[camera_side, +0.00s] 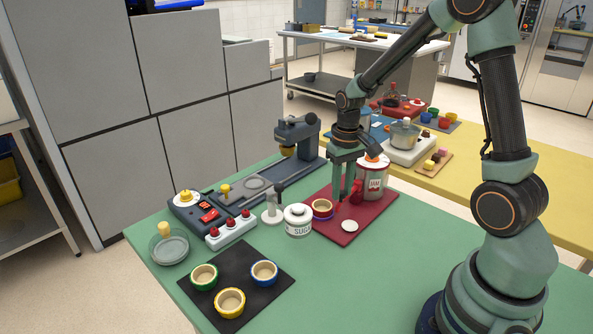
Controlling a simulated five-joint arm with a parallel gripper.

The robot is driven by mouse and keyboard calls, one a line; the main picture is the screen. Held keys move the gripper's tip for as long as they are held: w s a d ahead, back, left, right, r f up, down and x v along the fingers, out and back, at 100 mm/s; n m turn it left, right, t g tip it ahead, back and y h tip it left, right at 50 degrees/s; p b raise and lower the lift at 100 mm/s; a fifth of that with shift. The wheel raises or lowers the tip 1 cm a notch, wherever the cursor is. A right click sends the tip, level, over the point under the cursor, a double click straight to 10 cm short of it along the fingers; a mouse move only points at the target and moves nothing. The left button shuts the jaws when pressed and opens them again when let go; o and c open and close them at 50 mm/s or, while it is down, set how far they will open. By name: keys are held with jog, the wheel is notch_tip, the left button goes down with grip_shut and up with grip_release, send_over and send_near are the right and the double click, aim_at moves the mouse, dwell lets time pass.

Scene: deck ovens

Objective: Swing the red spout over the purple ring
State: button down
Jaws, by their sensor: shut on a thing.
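The purple ring (322,208) lies on the dark red board (322,228), its pale middle facing up. The red spout (356,192) stands on the same board, to the right of the ring and in front of a white and red can (374,182). My gripper (344,196) points down beside the spout, its green fingers low over the board. It is shut on the red spout, though the fingers hide part of the contact. The spout is not over the ring; a gap of board shows between them.
A white disc (350,226) lies on the board's front part. A white sugar jar (298,220) stands close left of the ring. A black mat (236,283) holds green, yellow and blue rings. The green table (340,290) is clear at front right.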

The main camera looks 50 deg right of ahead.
jog(key=w+m, duration=0.2)
jog(key=shift+w+m, duration=0.15)
jog(key=shift+m, duration=0.15)
jog(key=shift+w+d+m, duration=0.15)
jog(key=shift+w+m, duration=0.45)
jog(key=shift+m, duration=0.15)
jog(key=shift+w+d+m, duration=0.15)
jog(key=shift+w+m, duration=0.45)
jog(key=shift+m, duration=0.15)
jog(key=c, duration=0.7)
grip_release()
jog(key=shift+o, duration=0.2)
notch_tip(320, 180, up, 12)
jog(key=shift+r, duration=0.1)
